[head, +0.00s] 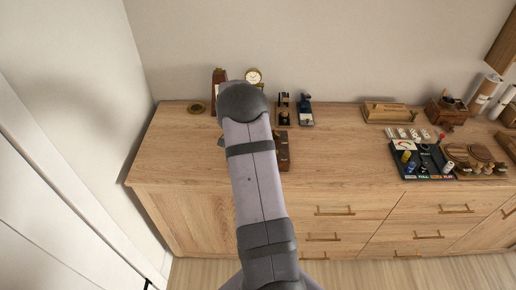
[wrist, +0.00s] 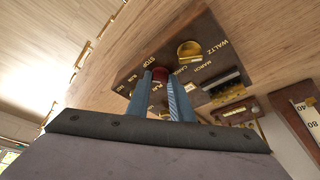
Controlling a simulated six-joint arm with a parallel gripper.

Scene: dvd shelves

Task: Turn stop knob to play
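In the wrist view, a brown wooden panel (wrist: 135,75) carries a dark red knob (wrist: 159,75) near the labels STOP, RUN and PLAY. My gripper (wrist: 160,78) has its two blue-grey fingers on either side of this knob. The fingers stand apart by about the knob's width; whether they press on it I cannot tell. The knob's pointer direction is hidden. A gold knob (wrist: 189,50) sits beside the labels WALTZ, MARCH and CAROL. In the head view, the wooden box (head: 283,150) shows partly behind my arm, and my gripper is hidden.
A dark slotted part (wrist: 222,85) sits on the panel by the gold knob.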

